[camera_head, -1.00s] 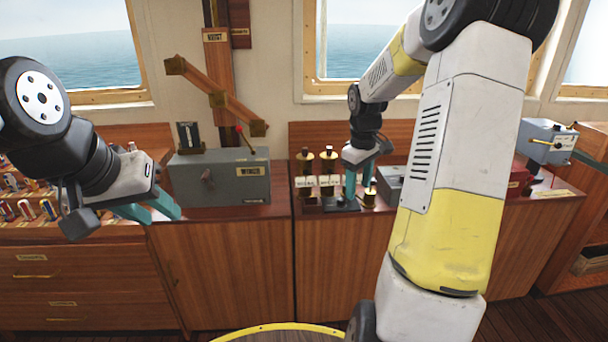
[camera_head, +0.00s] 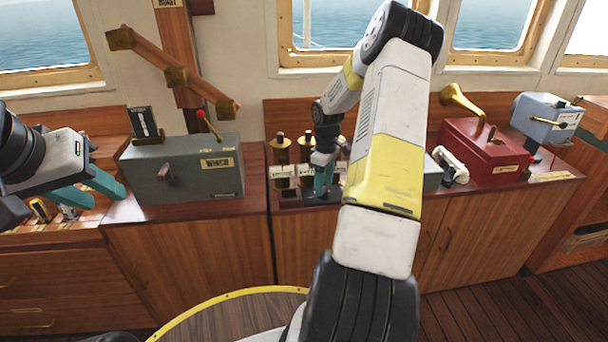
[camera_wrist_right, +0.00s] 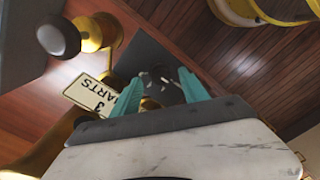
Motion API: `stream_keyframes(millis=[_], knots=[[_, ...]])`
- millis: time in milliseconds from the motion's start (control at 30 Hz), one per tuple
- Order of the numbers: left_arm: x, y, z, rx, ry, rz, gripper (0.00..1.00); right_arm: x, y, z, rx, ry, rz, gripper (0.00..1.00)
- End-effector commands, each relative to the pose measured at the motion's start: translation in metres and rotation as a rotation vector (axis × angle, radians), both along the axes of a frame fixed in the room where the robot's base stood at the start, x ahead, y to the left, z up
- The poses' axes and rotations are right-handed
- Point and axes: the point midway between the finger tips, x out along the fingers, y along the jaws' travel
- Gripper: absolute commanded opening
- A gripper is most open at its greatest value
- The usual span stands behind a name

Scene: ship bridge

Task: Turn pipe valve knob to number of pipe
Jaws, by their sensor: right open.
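In the head view, brass pipes (camera_head: 281,149) with dark tops stand on the wooden console, with white label plates (camera_head: 284,171) in front. My right gripper (camera_head: 323,180) points down over a black plate (camera_head: 320,199) before them. In the right wrist view, my right gripper (camera_wrist_right: 162,92) is open, its teal fingers on either side of a small dark knob (camera_wrist_right: 160,78) on the black plate (camera_wrist_right: 145,56). Contact cannot be told. My left gripper (camera_head: 98,190) is open and empty at the left.
A grey winch box (camera_head: 190,180) with a red-tipped lever stands left of the pipes. A red box (camera_head: 485,150) with a brass horn and a blue-grey device (camera_head: 545,120) stand to the right. My right arm hides part of the console.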

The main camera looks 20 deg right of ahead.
Motion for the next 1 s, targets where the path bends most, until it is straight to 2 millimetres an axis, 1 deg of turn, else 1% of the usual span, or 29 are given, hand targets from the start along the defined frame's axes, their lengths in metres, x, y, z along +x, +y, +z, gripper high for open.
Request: stream_keyframes(millis=[33,200,467,500,567,600,733,767,1000], knots=[[0.000,0.000,0.000,0.000,0.000,0.000,0.36,-0.001,0.000,-0.008,0.001,0.003,0.000,0.52],[0.000,0.000,0.000,0.000,0.000,0.000,0.36,0.000,0.000,-0.020,0.001,0.001,0.000,0.52],[0.000,0.000,0.000,0.000,0.000,0.000,0.36,0.000,0.000,-0.022,0.000,0.000,0.000,0.52],[0.000,0.000,0.000,0.000,0.000,0.000,0.36,0.000,0.000,-0.021,0.000,0.000,0.000,0.48],[0.000,0.000,0.000,0.000,0.000,0.000,0.36,0.000,0.000,-0.021,0.000,0.000,0.000,0.36],[0.000,0.000,0.000,0.000,0.000,0.000,0.36,0.000,0.000,-0.021,0.000,0.000,0.000,0.28],[0.000,0.000,0.000,0.000,0.000,0.000,0.36,0.000,0.000,-0.021,0.000,0.000,-0.001,0.03],[0.000,0.000,0.000,0.000,0.000,0.000,0.36,0.000,0.000,-0.021,0.000,0.000,-0.001,0.00],[0.000,0.000,0.000,0.000,0.000,0.000,0.36,0.000,0.001,-0.021,0.000,0.000,-0.015,0.00]])
